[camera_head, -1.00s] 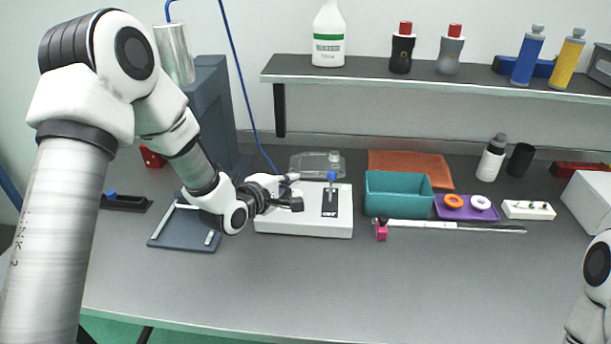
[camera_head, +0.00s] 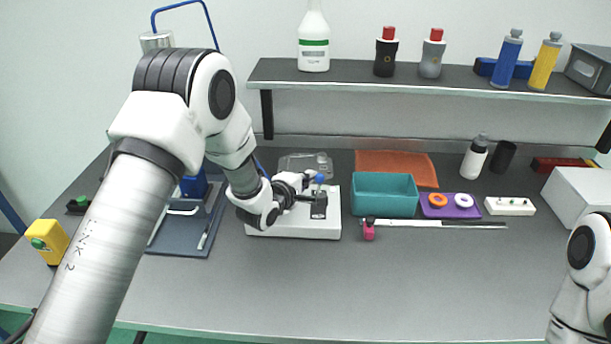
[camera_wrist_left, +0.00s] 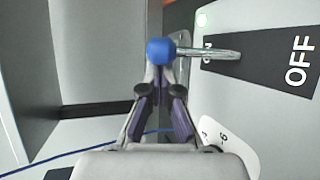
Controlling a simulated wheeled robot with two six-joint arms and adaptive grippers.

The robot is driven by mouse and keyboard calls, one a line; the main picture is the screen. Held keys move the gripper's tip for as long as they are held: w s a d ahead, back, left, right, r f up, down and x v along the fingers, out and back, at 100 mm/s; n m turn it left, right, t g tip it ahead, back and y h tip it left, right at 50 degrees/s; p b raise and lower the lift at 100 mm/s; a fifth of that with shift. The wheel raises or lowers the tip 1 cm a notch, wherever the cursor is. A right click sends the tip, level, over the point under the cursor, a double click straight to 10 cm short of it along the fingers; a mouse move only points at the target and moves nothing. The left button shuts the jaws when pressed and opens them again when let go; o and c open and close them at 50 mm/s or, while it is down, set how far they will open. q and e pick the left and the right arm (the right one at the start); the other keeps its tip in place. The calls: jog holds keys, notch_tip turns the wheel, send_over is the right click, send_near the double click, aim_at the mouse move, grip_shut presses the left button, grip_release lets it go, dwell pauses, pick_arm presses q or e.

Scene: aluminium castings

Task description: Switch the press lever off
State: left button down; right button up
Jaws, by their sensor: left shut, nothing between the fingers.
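The press lever has a blue ball knob (camera_head: 319,178) and stands on a white box (camera_head: 292,228) with a black plate (camera_head: 319,207). In the left wrist view, the lever's metal rod (camera_wrist_left: 212,53) lies over the ON end of the plate, away from the OFF lettering (camera_wrist_left: 300,60). My left gripper (camera_head: 312,198) is shut and empty at the lever. In the left wrist view its fingertips (camera_wrist_left: 160,77) sit just behind the blue knob; contact cannot be told. My right gripper is out of view.
A clear tray (camera_head: 304,163) lies behind the box. A yellow box with a green button (camera_head: 48,242) is at left. The front table is clear.

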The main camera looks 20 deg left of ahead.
pick_arm(q)
jog(key=shift+s+d+b, duration=0.1)
jog(key=shift+s+b, duration=0.1)
jog(key=shift+b, duration=0.35)
jog(key=shift+t, duration=0.3)
jog(key=shift+b, duration=0.3)
